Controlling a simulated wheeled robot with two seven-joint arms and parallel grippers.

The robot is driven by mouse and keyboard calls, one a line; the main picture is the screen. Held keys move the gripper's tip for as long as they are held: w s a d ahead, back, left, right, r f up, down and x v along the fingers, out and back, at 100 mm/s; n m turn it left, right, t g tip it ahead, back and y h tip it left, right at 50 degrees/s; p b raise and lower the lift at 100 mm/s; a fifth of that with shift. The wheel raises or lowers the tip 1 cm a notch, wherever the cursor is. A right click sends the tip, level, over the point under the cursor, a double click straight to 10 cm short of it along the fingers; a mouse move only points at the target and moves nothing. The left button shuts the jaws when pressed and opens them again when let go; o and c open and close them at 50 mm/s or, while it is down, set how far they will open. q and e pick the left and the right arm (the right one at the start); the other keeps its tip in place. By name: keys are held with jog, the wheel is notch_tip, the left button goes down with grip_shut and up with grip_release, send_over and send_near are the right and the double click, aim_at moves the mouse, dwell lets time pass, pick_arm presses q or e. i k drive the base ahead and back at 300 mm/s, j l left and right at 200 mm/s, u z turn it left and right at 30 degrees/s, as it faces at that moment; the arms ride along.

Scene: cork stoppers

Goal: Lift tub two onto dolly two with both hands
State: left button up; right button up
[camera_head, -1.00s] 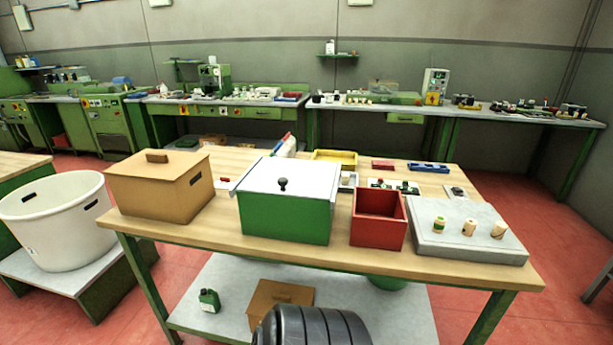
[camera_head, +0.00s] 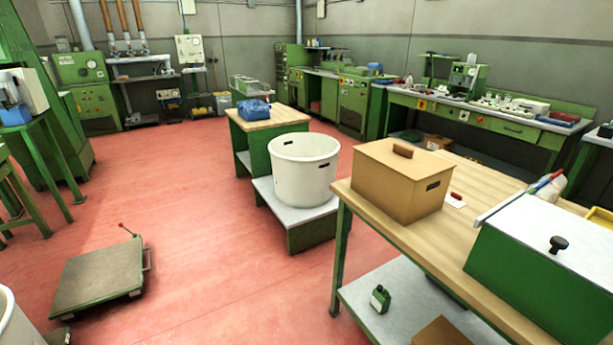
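A white round tub (camera_head: 304,172) with dark hand slots stands upright on a low grey-topped step (camera_head: 300,216) in the middle of the view. A second white tub (camera_head: 14,322) is cut off at the lower left corner. A low flat platform (camera_head: 98,277) with a green frame and a red-knobbed lever stands on the floor at the left, empty; it may be a dolly. I see no number on either tub or on the platform, so I cannot tell which is tub two or dolly two. Neither of my grippers is in view.
A wooden-topped table (camera_head: 440,245) at the right holds a brown lidded box (camera_head: 392,185) and a green box with a white lid (camera_head: 540,262). A green bench (camera_head: 265,120) with a blue item is behind the tub. Red floor (camera_head: 190,220) between platform and step is clear.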

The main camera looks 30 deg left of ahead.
aim_at(101, 271)
jog(key=u, duration=0.85)
jog(key=i+j+u, duration=0.25)
jog(key=i, duration=1.15)
jog(key=i+j+u, duration=0.3)
jog(key=i, duration=1.1)
jog(key=i+z, duration=0.5)
jog(key=i+j+z, duration=0.3)
jog(key=i+z, duration=0.15)
jog(key=i+j+z, duration=0.5)
jog(key=k+l, duration=0.1)
